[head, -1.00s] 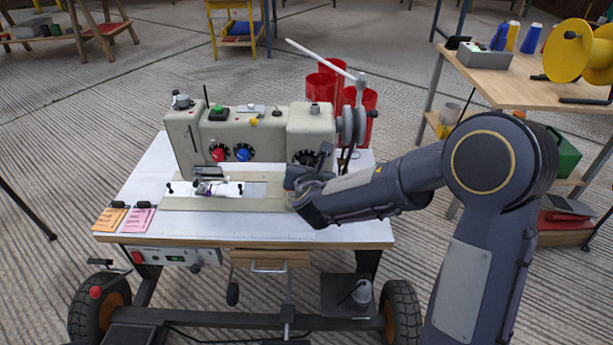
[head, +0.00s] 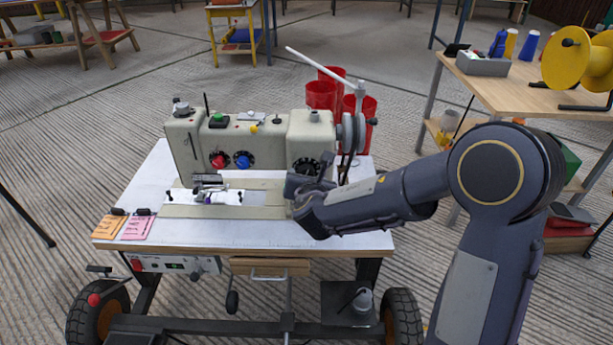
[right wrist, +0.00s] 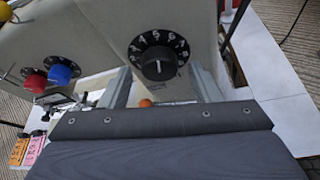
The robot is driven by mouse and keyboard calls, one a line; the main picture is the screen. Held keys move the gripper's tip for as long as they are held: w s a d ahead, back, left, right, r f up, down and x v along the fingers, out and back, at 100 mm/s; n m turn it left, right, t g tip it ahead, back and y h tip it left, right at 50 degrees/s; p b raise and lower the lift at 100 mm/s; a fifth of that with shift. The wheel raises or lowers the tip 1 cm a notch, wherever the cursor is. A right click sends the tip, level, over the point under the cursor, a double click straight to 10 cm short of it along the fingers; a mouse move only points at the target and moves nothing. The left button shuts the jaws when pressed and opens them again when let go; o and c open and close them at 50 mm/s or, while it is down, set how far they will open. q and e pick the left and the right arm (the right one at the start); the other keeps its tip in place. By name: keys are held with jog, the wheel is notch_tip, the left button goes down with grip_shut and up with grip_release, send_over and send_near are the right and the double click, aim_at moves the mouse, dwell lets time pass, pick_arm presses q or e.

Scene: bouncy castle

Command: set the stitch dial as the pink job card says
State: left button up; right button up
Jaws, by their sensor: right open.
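The stitch dial is a black knob with white numbers on the sewing machine's right end (head: 306,167). In the right wrist view the dial (right wrist: 158,63) shows large, and its white mark points roughly up, near the 5. My right gripper (right wrist: 163,90) is open, its two fingers apart, one to each side below the dial, with nothing between them. In the head view my right gripper (head: 308,186) is just in front of the dial and partly hides it. The pink job card (head: 136,228) lies at the table's left front; its writing is too small to read. My left gripper is not in view.
An orange card (head: 108,227) lies beside the pink one. Red (head: 218,161) and blue (head: 242,160) knobs sit left on the cream machine (head: 270,130). A handwheel (head: 352,132) is at its right end. The table's front strip (head: 230,232) is clear.

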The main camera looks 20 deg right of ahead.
jog(key=p+v, duration=0.1)
jog(key=v, duration=0.6)
